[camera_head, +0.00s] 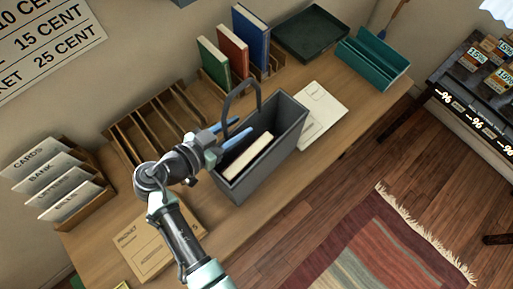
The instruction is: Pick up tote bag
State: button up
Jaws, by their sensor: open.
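The dark grey tote bag (285,145) stands upright on the wooden desk, with its open top facing up. Its arched handle (228,98) rises at the back left of the opening. A cream book or block (248,157) shows inside it. My gripper (245,130) has blue fingers and is open, over the left part of the bag's opening. The handle rises just behind the fingers in this view; I cannot tell whether they touch it. My arm comes from the lower left and hides part of the bag's left side.
Behind the bag, a wooden rack (160,122) and green, red and blue books (232,50) stand along the wall. A dark tray (311,33) and a teal holder (372,60) are at the back right. Papers (322,112) lie right of the bag; a card file (62,185) stands left.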

jog(key=shift+x, duration=1.3)
grip_shut()
jog(key=shift+w+a+r, duration=0.1)
jog(key=shift+r, duration=0.05)
dwell(0.4)
